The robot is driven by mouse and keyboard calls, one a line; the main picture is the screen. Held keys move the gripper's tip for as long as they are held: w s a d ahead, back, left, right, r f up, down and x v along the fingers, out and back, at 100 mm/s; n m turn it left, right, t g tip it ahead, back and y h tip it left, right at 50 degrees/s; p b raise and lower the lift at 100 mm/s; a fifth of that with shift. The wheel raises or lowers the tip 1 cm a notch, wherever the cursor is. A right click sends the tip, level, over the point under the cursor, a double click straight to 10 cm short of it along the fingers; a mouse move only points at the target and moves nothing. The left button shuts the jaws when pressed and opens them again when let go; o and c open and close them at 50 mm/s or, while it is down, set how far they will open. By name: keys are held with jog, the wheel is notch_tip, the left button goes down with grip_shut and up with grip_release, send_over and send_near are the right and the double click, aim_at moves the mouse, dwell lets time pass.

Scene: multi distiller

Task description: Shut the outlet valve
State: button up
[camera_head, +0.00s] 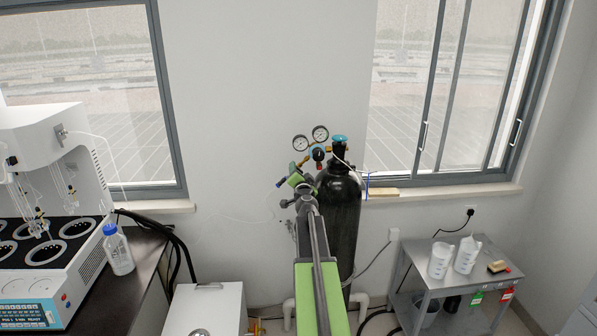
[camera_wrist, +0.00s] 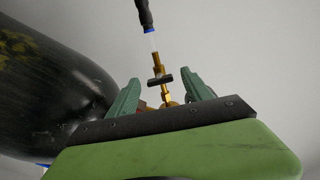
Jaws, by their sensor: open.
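The outlet valve, a small brass fitting with a black crossbar handle (camera_wrist: 160,79), shows in the wrist view between and slightly beyond my gripper's fingertips. A blue collar and a black hose (camera_wrist: 145,14) continue from its far end. My gripper (camera_wrist: 164,84) is open, one green finger on each side of the brass line; I see no clear contact with the handle. In the head view, the regulator with two round gauges (camera_head: 320,133) sits beside the top of the black gas cylinder (camera_head: 340,215). My arm's end reaches up to it there and hides most of the valve.
The black cylinder bulges close on the left in the wrist view (camera_wrist: 45,85). In the head view, a white distiller (camera_head: 60,150) and a bottle (camera_head: 117,250) stand on the left bench. A grey cart (camera_head: 425,283) with jugs stands at the right.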

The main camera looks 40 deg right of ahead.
jog(key=v, duration=1.5)
